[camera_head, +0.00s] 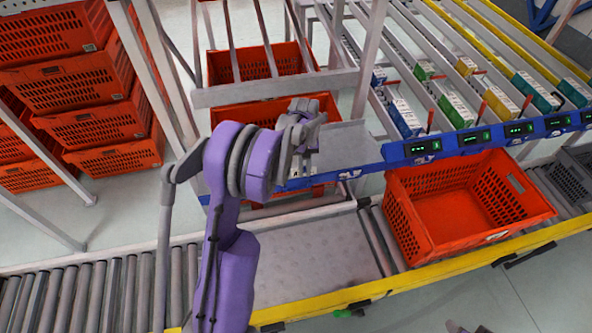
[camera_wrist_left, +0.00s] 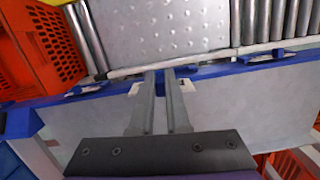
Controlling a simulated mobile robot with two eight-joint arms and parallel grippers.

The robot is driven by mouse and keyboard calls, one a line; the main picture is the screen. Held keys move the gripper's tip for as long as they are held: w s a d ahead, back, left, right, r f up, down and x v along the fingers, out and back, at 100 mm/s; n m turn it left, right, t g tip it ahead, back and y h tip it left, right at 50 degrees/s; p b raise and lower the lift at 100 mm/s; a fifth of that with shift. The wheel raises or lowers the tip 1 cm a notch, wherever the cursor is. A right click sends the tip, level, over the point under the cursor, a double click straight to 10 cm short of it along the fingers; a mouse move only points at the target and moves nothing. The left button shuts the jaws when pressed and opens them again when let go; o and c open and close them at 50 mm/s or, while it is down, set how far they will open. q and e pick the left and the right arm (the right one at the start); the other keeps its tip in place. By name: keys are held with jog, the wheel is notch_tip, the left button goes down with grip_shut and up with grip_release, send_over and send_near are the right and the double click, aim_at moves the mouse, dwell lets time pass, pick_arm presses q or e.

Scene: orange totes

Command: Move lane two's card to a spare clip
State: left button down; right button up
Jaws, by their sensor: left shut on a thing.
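My left gripper (camera_head: 305,150) is at the blue front rail (camera_head: 395,152), at its left part below the grey sloped plate. In the left wrist view my left gripper (camera_wrist_left: 162,74) has its fingers close together over the rail's edge. A small white piece (camera_head: 350,175) sits on the rail just right of the gripper. A grey part at the bottom edge of the head view may be my right gripper (camera_head: 466,328); its fingers cannot be made out.
Several green-lit displays (camera_head: 422,147) line the rail to the right, below lanes with coloured cartons (camera_head: 404,117). An orange tote (camera_head: 470,240) stands on the roller conveyor in front. A bare metal plate (camera_head: 310,258) lies left of it. Orange totes (camera_head: 80,95) are stacked at left.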

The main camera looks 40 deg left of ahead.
aim_at(298, 175)
pick_arm(q)
jog(key=shift+n, duration=0.6)
jog(key=shift+s+a+f+b, duration=0.15)
jog(key=shift+a+f, duration=0.25)
jog(key=shift+f, duration=0.4)
jog(key=shift+w+a+f+b, duration=0.1)
jog(key=shift+a+f+b, duration=0.25)
jog(key=shift+f, duration=0.45)
jog(key=shift+s+a+f+b, duration=0.1)
jog(key=shift+a+f, duration=0.35)
jog(key=shift+f, duration=0.35)
jog(key=shift+f+b, duration=0.4)
jog(key=shift+f, duration=0.15)
pick_arm(e)
jog(key=shift+s+d+f, duration=0.1)
jog(key=shift+s+f, duration=0.2)
jog(key=shift+f, duration=0.5)
jog(key=shift+s+f, duration=0.25)
jog(key=shift+f, duration=0.55)
pick_arm(q)
jog(key=shift+b, duration=0.35)
pick_arm(e)
jog(key=shift+s+f, duration=0.15)
jog(key=shift+f, duration=0.3)
